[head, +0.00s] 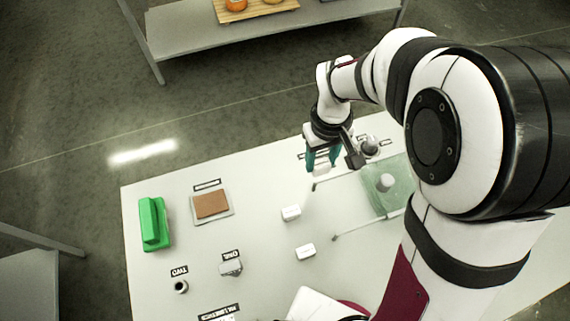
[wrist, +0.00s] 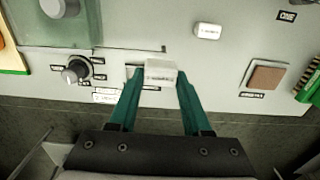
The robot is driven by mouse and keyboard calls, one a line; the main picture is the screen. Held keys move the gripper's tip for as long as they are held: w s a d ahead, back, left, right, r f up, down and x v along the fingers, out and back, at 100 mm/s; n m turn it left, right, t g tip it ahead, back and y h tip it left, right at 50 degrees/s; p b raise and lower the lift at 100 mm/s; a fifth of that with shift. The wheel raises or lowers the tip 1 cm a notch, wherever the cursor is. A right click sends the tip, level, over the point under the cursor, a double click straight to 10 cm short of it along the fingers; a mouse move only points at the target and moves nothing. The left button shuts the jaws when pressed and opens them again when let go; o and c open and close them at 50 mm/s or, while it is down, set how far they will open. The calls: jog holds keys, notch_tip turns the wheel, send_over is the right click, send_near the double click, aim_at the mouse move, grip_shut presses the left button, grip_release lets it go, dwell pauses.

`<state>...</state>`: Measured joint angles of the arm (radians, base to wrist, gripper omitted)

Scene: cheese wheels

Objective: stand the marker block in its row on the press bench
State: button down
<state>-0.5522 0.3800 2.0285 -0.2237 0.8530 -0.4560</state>
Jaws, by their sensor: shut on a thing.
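My gripper (head: 322,160) is over the far edge of the white press bench (head: 150,285). In the wrist view its teal fingers (wrist: 160,85) are shut on a small white block, the marker block (wrist: 160,72), with a line of print on its near face. In the head view the block (head: 321,169) is partly hidden by the fingers. I cannot tell whether it touches the bench. Two similar white blocks stand on the bench, one nearer the gripper (head: 291,212) and one further toward the front (head: 305,251).
Right of my gripper are a dark knob (head: 369,147) and a green translucent plate (head: 375,200) with a grey cylinder (head: 385,182). Thin rods flank the plate. Leftward lie a brown square pad (head: 211,205) and a green block (head: 153,224). The bench between pad and white blocks is clear.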

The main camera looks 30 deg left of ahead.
jog(key=a+f, duration=0.1)
jog(key=a, duration=0.2)
jog(key=s+a+f, duration=0.1)
jog(key=a+f, duration=0.1)
jog(key=s+a+f, duration=0.1)
jog(key=a+f, duration=0.1)
jog(key=a, duration=0.1)
jog(key=shift+a+f, duration=0.2)
jog(key=shift+a, duration=0.15)
jog(key=shift+s+a+f, duration=0.1)
jog(key=shift+a+f, duration=0.05)
jog(key=shift+f, duration=0.95)
jog(key=shift+a+f, duration=0.1)
jog(key=shift+f, duration=0.95)
jog(key=shift+f, duration=0.1)
jog(key=shift+c, duration=1.7)
grip_release()
